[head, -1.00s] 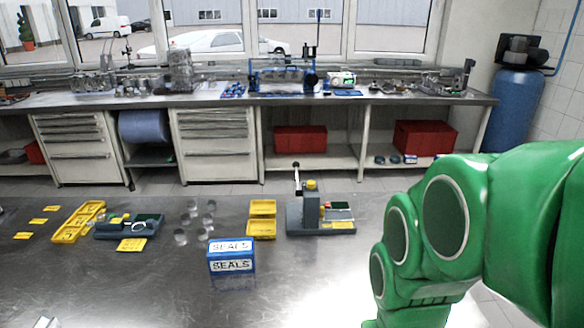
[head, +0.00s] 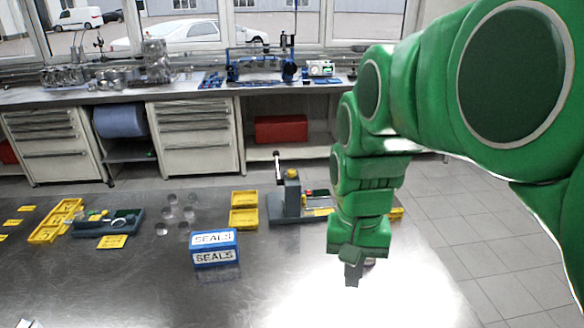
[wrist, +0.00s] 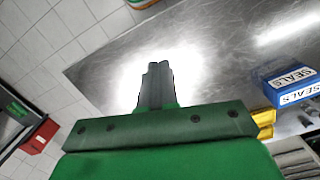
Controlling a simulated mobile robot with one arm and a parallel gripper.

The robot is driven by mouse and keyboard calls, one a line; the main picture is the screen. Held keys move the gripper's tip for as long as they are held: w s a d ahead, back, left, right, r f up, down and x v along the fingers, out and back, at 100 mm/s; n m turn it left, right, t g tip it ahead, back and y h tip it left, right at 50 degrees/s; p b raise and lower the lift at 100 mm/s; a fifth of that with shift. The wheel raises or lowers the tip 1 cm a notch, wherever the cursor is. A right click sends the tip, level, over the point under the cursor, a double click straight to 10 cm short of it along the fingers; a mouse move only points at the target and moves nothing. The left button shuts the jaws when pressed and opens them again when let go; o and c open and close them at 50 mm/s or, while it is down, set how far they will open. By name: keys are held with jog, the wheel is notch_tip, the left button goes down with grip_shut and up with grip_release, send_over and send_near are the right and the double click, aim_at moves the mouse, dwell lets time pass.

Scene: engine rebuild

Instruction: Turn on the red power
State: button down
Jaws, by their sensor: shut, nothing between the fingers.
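I cannot make out a clearly marked red power control in these frames. A grey bench device (head: 291,195) with a black-knobbed lever and a yellow top stands on the metal table, near its far edge. It carries small coloured patches on its right side, too small to read, and my arm hides its right end. My gripper (head: 353,280) is shut and empty, pointing down over the bright front-right part of the table, in front and to the right of the device. In the wrist view the shut fingers (wrist: 158,75) show against the glare, touching nothing.
A blue SEALS box (head: 215,248) stands left of my gripper. A back workbench (head: 200,92) holds a blue-framed machine (head: 262,68). The table's front middle is clear.

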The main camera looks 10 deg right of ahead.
jog(key=w+r+m, duration=0.3)
jog(key=w+m, duration=0.1)
jog(key=w, duration=1.1)
jog(key=m+t, duration=0.3)
jog(key=m, duration=0.8)
send_over(309, 191)
jog(key=s, duration=0.2)
notch_tip(309, 191, down, 7)
jog(key=shift+s+r, duration=0.2)
jog(key=f, duration=0.4)
jog(key=w+f, duration=0.1)
jog(key=f, duration=0.4)
jog(key=w+f, duration=0.1)
jog(key=f, duration=0.3)
jog(key=shift+w+f, duration=0.2)
jog(key=shift+f, duration=0.2)
jog(key=shift+f, duration=0.1)
jog(key=shift+f, duration=0.15)
